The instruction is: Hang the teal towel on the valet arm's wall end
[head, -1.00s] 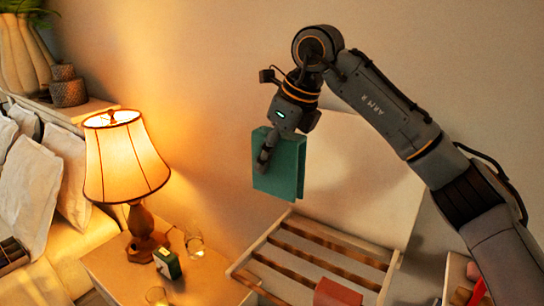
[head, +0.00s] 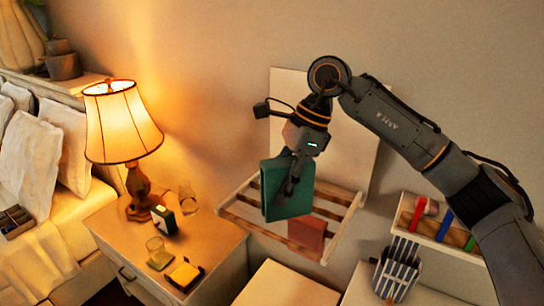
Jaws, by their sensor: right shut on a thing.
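My right gripper (head: 291,186) is shut on the teal towel (head: 273,192), which hangs folded and roughly upright from its fingers. The towel shows in front of the wooden slatted valet arm (head: 238,211), which juts out from a pale panel on the wall. The towel covers part of the slats; I cannot tell whether it touches them. A folded reddish towel (head: 307,234) hangs on the valet arm, just right of and below the teal one. My left gripper is out of view.
A lit lamp (head: 122,125) stands on the nightstand (head: 218,243) at left, with a glass (head: 188,197) and small boxes. A shelf (head: 408,203) with colourful items and a striped container (head: 396,268) are at right, near my arm. The bed is far left.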

